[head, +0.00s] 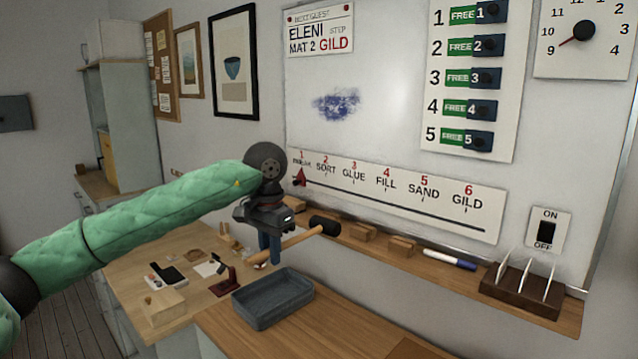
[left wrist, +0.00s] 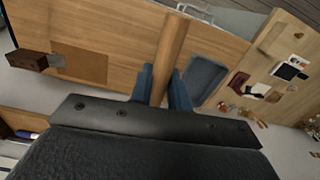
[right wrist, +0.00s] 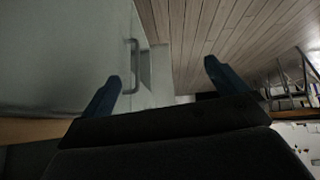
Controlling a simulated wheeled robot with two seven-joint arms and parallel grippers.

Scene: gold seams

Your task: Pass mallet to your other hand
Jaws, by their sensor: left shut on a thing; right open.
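The mallet (head: 300,238) has a pale wooden handle and a black head (head: 325,226). My left gripper (head: 269,251) is shut on the handle and holds the mallet in the air, roughly level, head toward the right in the head view. The handle (left wrist: 172,50) runs between the blue fingers of my left gripper (left wrist: 163,88) in the left wrist view; the mallet's head is not visible there. My right gripper (right wrist: 162,88) is open and empty in the right wrist view, with its two blue fingers spread. It is not in the head view.
A grey-blue tray (head: 272,298) stands on the wooden bench below the mallet. The wall ledge (head: 345,237) behind it carries wooden blocks, a marker (head: 449,260) and a dark slotted rack (head: 522,290). Small tools lie on the left table. A pale cabinet front with a handle (right wrist: 134,65) is near the right gripper.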

